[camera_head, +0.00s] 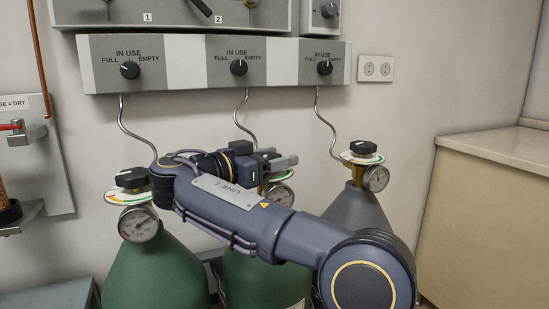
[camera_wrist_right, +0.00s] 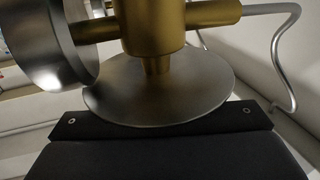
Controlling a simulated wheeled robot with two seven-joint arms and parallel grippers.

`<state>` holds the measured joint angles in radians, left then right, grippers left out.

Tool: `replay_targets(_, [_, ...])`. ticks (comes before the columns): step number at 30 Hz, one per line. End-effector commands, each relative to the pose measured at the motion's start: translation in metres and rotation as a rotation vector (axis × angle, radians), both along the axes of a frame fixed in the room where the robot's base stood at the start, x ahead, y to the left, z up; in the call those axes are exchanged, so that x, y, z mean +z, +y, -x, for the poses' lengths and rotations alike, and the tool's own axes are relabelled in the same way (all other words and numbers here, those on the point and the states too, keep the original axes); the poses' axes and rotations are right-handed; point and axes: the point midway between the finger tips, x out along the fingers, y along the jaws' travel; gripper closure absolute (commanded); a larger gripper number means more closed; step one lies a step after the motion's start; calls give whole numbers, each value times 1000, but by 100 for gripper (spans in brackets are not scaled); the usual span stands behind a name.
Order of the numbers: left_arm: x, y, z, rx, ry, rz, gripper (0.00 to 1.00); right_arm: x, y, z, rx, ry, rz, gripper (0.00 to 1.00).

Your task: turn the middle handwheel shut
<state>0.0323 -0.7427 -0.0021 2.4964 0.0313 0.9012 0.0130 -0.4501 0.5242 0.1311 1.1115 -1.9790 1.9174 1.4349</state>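The middle green cylinder (camera_head: 262,285) stands between two others. Its gauge (camera_head: 280,193) and a strip of its label disc (camera_head: 284,176) show below my right gripper (camera_head: 288,161). The gripper is at handwheel height and hides the middle handwheel in the head view. Its fingers point right; whether they grip the wheel cannot be told. In the right wrist view, the brass valve body (camera_wrist_right: 153,28), the plain side of a disc (camera_wrist_right: 160,90) and the gauge's metal case (camera_wrist_right: 42,45) are very close, above a black block with two screws. My left gripper is not in view.
The left cylinder (camera_head: 155,275) and grey right cylinder (camera_head: 357,212) have black handwheels (camera_head: 132,178) (camera_head: 363,147) and gauges. Thin metal tubes rise to a wall panel (camera_head: 190,62) with three knobs. A beige cabinet (camera_head: 490,210) stands at the right.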

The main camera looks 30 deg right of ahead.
Motion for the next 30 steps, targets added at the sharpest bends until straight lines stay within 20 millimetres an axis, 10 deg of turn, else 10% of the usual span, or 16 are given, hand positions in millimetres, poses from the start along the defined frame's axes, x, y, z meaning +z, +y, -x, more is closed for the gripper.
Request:
replay_targets(5, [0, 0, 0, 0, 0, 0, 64, 1, 0, 0, 1, -2, 1, 25])
replay_targets(15, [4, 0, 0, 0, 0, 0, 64, 6, 0, 0, 1, -2, 0, 25])
replay_targets(30, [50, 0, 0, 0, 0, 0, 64, 96, 24, 45, 4, -5, -1, 25])
